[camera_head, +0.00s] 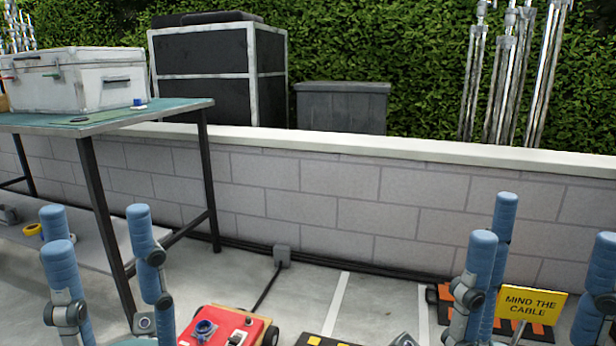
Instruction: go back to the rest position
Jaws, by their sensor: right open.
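My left gripper (97,232) is at the lower left. Its blue padded fingers point up, two on the left and one on the right. They stand apart with nothing seen between them, so it is open. My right gripper (545,225) is at the lower right, also with upright blue fingers. It is open, two fingers on the left and one at the right edge. No object shows held in it. The bases of both grippers are cut off or hidden by the bottom edge.
A table (160,110) carrying a white case (75,80) stands at left. A red cart (225,328) is between the grippers. A yellow cable sign (530,302) shows behind the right fingers. A low block wall (370,215) crosses behind, with black boxes (200,102) beyond.

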